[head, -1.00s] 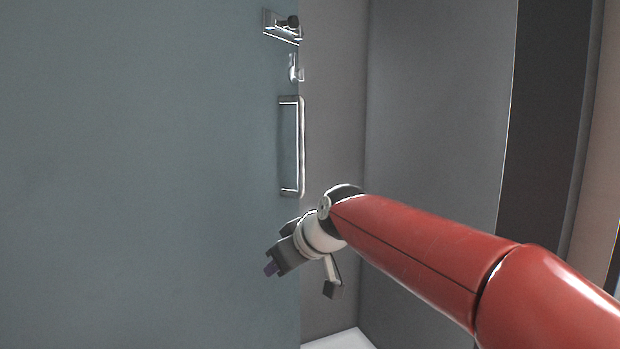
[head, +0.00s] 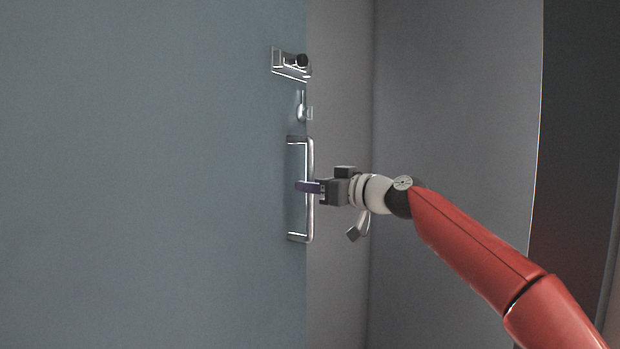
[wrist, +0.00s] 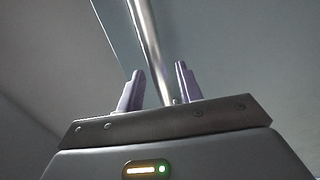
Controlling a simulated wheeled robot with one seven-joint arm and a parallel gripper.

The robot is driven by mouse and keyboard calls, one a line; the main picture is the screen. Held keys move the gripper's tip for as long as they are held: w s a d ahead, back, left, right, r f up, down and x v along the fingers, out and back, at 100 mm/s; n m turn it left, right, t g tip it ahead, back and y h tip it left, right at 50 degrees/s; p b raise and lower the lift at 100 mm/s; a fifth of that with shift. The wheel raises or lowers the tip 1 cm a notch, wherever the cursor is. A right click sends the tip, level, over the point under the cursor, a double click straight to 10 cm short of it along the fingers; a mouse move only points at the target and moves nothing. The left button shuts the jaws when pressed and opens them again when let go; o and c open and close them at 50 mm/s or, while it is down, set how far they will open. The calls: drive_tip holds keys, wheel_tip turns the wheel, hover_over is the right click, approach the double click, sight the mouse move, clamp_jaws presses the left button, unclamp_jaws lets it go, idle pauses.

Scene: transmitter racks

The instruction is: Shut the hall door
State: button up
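The hall door (head: 150,180) is a large grey-green panel filling the left of the head view. Its free edge runs down the middle of that view. A metal bar handle (head: 310,220) stands upright near this edge. My gripper (head: 306,187) is at the handle's middle from the right. In the wrist view the handle bar (wrist: 148,45) passes between the two purple fingers of my gripper (wrist: 159,88). The fingers are apart, with visible space beside the bar, so the gripper is open around it.
A metal latch with a dark knob (head: 292,64) and a small lever (head: 302,108) sit on the door above the handle. A grey wall (head: 450,110) stands behind and right of the door edge. A dark panel (head: 580,170) is at the far right.

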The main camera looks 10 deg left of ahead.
drive_tip(key=shift+w+a, duration=0.25)
drive_tip(key=shift+a, duration=0.3)
clamp_jaws()
